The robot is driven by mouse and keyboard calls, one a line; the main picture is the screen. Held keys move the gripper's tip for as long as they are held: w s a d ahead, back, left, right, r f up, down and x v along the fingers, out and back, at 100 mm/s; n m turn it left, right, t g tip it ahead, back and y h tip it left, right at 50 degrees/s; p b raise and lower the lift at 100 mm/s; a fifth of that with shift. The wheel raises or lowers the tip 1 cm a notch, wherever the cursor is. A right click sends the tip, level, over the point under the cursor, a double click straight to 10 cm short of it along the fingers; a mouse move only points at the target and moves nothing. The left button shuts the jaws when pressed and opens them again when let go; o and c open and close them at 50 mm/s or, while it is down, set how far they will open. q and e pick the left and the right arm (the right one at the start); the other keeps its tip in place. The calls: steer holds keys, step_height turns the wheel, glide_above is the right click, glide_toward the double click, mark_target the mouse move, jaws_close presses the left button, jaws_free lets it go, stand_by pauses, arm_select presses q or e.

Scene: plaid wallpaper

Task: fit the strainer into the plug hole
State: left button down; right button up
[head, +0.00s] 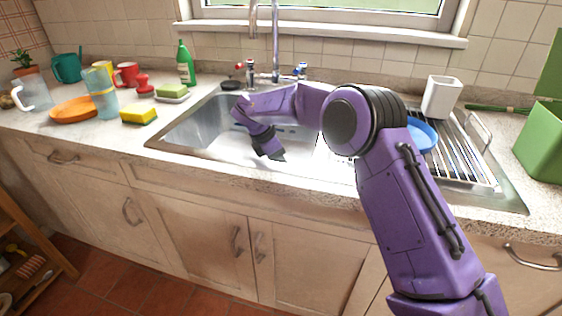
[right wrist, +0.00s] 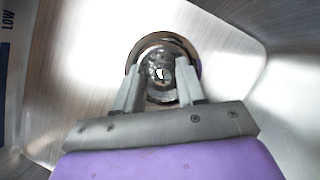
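My right arm reaches down into the sink's left basin (head: 197,128), and my right gripper (head: 270,150) is low inside it. In the right wrist view, the two pale fingers of the gripper (right wrist: 158,72) stand apart over the round plug hole, whose shiny rim (right wrist: 160,38) curves behind them. A round, shiny metal piece, seemingly the strainer (right wrist: 161,94), shows between the fingers. I cannot tell whether the fingers touch it or whether it sits in the hole. The plug hole is hidden in the head view. My left gripper is out of view.
The tap (head: 275,45) rises behind the basin. A dark round item (head: 231,85) lies on the sink's back left edge. A drying rack (head: 462,150) with a blue plate (head: 421,134) is at right. A sponge (head: 139,114), cups and a green bottle (head: 185,64) stand left.

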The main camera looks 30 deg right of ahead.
steer(key=v, duration=1.2)
steer(key=shift+p, duration=0.3)
